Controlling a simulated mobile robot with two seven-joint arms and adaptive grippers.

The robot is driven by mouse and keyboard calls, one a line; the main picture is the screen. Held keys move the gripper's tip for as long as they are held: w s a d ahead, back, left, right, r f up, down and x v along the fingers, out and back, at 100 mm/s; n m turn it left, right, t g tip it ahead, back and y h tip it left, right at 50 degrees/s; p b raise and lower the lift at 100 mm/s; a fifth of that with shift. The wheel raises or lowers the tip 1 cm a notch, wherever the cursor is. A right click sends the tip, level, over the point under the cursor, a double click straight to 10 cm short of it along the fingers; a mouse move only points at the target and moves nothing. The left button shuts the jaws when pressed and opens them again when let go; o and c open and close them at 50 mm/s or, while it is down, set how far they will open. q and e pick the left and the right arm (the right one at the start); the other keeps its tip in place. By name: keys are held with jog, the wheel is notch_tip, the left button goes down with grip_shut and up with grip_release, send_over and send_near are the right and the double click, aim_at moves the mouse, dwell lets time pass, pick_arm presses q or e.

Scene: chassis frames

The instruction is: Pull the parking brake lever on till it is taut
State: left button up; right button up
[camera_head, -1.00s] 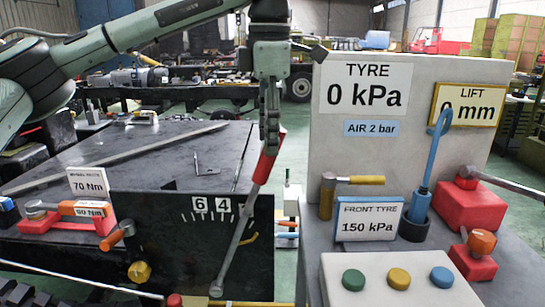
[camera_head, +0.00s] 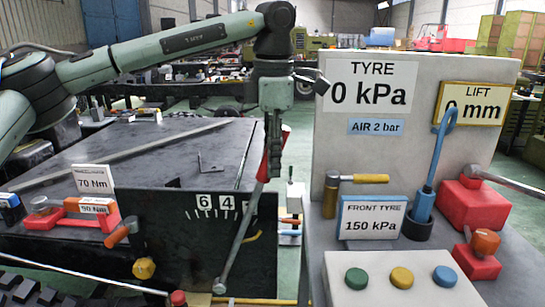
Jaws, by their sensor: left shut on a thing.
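The parking brake lever is a grey rod (camera_head: 241,235) with a red grip. It leans up and to the right from its low pivot, in front of the black chassis box's face. A white numbered scale (camera_head: 222,206) with tick marks, showing 6 and 4 and a partly hidden figure, lies behind the rod. My left gripper (camera_head: 271,165) points down from above and is shut on the red grip. Its fingers hide much of the grip; red shows on both sides. My right gripper is not in view.
The grey console (camera_head: 420,75) with its TYRE 0 kPa sign stands close right of the gripper. Its bench carries coloured buttons (camera_head: 401,278) and a blue-handled tool (camera_head: 434,160). A torque wrench on a red stand (camera_head: 65,218) is at left.

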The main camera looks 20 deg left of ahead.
pick_arm(q)
grip_shut()
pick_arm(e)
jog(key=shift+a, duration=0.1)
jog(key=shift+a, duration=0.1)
pick_arm(q)
jog(key=shift+a, duration=0.4)
jog(key=a, duration=0.1)
jog(key=s+a+r+h+b, duration=0.1)
jog(key=shift+a+r, duration=0.1)
jog(key=shift+a, duration=0.3)
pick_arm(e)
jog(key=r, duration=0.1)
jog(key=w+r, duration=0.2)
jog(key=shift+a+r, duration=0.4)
pick_arm(q)
jog(key=o, duration=0.9)
grip_release()
jog(key=shift+o, duration=0.2)
